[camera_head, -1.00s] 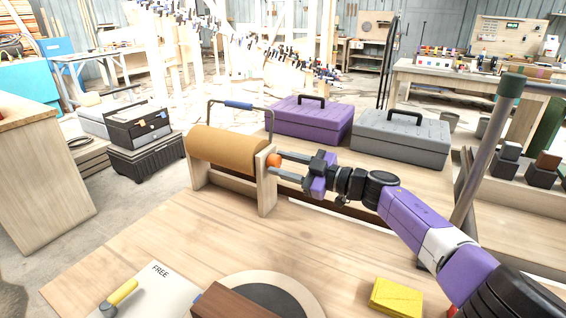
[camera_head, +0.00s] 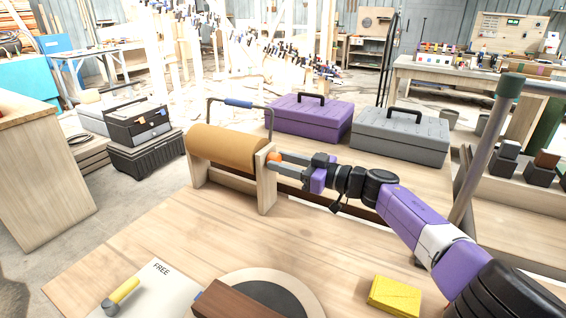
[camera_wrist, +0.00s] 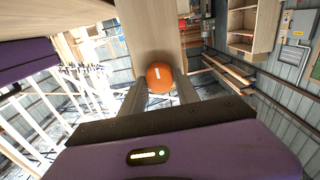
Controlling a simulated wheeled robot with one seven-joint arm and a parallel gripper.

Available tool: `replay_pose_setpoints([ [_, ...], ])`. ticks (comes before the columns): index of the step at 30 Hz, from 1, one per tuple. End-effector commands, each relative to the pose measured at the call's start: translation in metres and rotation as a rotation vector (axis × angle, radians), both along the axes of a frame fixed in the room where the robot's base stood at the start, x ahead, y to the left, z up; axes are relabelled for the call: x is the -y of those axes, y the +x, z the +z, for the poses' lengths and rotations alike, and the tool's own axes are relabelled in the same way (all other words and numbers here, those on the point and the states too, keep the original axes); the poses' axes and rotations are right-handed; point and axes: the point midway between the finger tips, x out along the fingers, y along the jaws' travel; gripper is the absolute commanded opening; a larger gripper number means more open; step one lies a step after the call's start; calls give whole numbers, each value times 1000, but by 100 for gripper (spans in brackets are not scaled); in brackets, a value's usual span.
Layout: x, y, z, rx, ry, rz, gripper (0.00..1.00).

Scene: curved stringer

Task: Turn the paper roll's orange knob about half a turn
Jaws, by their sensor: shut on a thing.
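The brown paper roll (camera_head: 228,147) lies level in a pale wooden stand (camera_head: 267,190) on the bench. Its orange knob (camera_head: 274,157) sticks out from the right end of the stand. In the wrist view the round knob (camera_wrist: 159,76) shows a short white mark that stands nearly upright. My gripper (camera_head: 280,163) reaches in from the right, its two grey fingers on either side of the knob. In the wrist view my gripper (camera_wrist: 160,88) is shut on the knob, one finger at its left and one at its right. The fingers hide part of the knob in the head view.
A purple toolbox (camera_head: 310,120) and a grey toolbox (camera_head: 401,135) stand behind my arm. A blue-gripped wire handle (camera_head: 238,104) rises behind the roll. A grey post (camera_head: 485,150) stands right of my arm. Yellow pads (camera_head: 394,296) and a round mat (camera_head: 300,293) lie in front.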

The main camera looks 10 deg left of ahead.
Motion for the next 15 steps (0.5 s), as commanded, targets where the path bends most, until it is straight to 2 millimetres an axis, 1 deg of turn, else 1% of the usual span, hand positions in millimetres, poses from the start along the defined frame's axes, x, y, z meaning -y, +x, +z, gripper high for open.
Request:
replay_pose_setpoints([
  [7,1,0,-2,-1,-2,-3,0],
  [8,1,0,-2,-1,-2,-3,39],
  [9,1,0,-2,-1,-2,-2,47],
  [11,1,0,-1,-1,-2,-2,59],
  [15,0,0,-1,1,-1,-1,59],
])
